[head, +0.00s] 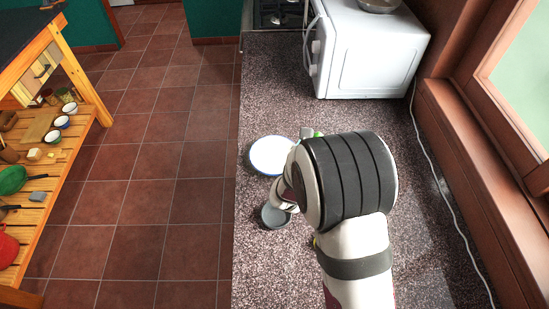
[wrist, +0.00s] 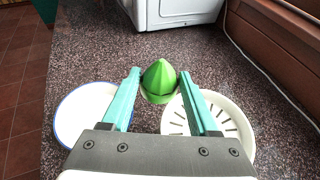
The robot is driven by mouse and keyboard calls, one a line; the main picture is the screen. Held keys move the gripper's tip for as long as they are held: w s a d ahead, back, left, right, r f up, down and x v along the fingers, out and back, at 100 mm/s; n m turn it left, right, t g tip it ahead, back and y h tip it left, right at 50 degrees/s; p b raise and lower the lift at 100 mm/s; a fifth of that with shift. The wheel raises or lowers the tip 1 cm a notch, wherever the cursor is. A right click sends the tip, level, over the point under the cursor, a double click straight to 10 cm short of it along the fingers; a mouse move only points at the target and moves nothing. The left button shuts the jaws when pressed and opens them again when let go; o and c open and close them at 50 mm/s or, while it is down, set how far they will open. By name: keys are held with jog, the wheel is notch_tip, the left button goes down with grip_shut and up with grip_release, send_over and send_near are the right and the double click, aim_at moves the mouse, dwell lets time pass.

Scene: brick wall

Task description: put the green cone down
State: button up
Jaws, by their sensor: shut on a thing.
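The green cone (wrist: 160,77), ribbed and pointed with a wider rim at its base, is upright between the two teal fingertips of my gripper (wrist: 160,74) in the wrist view. My gripper is shut on it. Whether its base touches the speckled counter (wrist: 100,60) or hangs above it, I cannot tell. In the head view only a small green part of the cone (head: 318,134) shows past my arm, which hides most of the gripper.
A white plate with a blue rim (wrist: 85,112) lies left of my gripper, and a white slotted dish (wrist: 232,118) lies right. A grey bowl (head: 276,217) sits nearer. A white microwave (head: 370,55) stands at the back. A cable (head: 440,185) runs along the window side.

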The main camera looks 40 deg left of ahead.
send_over(272, 163)
jog(key=f, duration=0.6)
jog(key=shift+w+d+f, duration=0.2)
jog(key=shift+d+f, duration=0.1)
jog(key=shift+d, duration=0.05)
jog(key=shift+s+a+f, duration=0.1)
jog(key=shift+a+f, duration=0.1)
jog(key=shift+f, duration=0.9)
jog(key=shift+s+a+f, duration=0.1)
jog(key=shift+a+f, duration=0.1)
jog(key=shift+f, duration=0.9)
jog(key=shift+f, duration=0.1)
jog(key=o, duration=1.3)
jog(key=shift+r, duration=0.2)
jog(key=v, duration=1.1)
jog(key=shift+s+d, duration=0.3)
jog(key=shift+s, duration=0.05)
